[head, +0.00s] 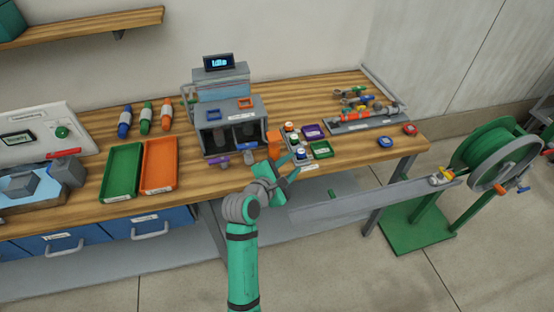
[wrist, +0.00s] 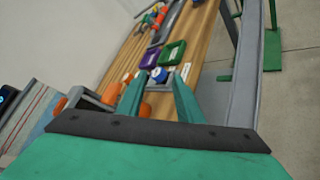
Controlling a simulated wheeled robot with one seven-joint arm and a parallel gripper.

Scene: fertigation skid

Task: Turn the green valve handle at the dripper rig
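My gripper (head: 289,165) is over the front edge of the wooden bench, right of the grey boxy unit (head: 230,112). In the wrist view my gripper (wrist: 160,92) has its two green fingers spread apart. A blue-capped bottle (wrist: 159,75) shows beyond and between the fingertips; nothing appears held. I cannot make out for sure a green valve handle or which fixture is the dripper rig. A round green knob (head: 62,132) is on the white panel (head: 38,118) at far left. Purple and blue handles (head: 247,147) are at the front of the grey unit.
Green (head: 121,171) and orange (head: 160,166) trays lie left of the grey unit. Small bins, including a purple one (head: 313,131), stand close to my gripper. A grey beam (head: 370,198) runs rightward toward the green hose reel (head: 490,152). Open floor lies in front.

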